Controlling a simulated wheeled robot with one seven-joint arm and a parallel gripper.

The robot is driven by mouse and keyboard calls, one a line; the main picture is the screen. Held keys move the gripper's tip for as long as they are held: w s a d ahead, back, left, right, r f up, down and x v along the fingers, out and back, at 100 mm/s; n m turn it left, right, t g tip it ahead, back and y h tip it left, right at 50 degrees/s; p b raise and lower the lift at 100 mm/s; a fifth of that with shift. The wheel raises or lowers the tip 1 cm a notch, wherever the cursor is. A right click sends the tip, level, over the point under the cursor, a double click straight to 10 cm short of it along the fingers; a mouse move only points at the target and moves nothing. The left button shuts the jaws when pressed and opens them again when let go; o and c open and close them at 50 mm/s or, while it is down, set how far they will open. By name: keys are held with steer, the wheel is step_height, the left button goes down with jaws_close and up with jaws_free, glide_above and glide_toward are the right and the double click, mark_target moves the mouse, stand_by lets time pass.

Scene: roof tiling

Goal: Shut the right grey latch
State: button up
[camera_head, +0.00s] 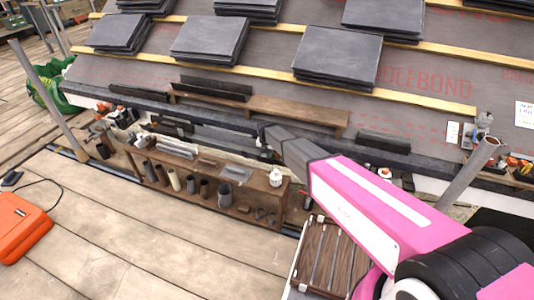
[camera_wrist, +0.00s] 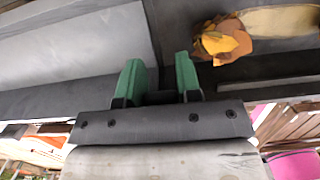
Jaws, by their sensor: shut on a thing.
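My gripper (camera_wrist: 158,68) shows two green fingers in the wrist view, with a narrow gap between them. They are closed around a dark grey part at the gutter, mostly hidden between the fingers; I cannot tell whether it is the right grey latch. The dark gutter (camera_wrist: 275,75) runs behind and to the right of the fingers. In the head view my gripper (camera_head: 265,138) is a small dark shape at the roof's lower edge. My arm covers part of the eave there, and no latch can be made out clearly.
Yellow-orange leaves (camera_wrist: 222,40) lie right of the fingers. A wooden shelf unit (camera_head: 200,180) with tubes and tools stands below the eave. Stacked slates (camera_head: 338,58) lie on the battens. A grey pole (camera_head: 465,175) stands right. Decking at front left is free beside an orange case (camera_head: 22,225).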

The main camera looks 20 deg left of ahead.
stand_by(0.3)
steer(key=o, duration=0.9)
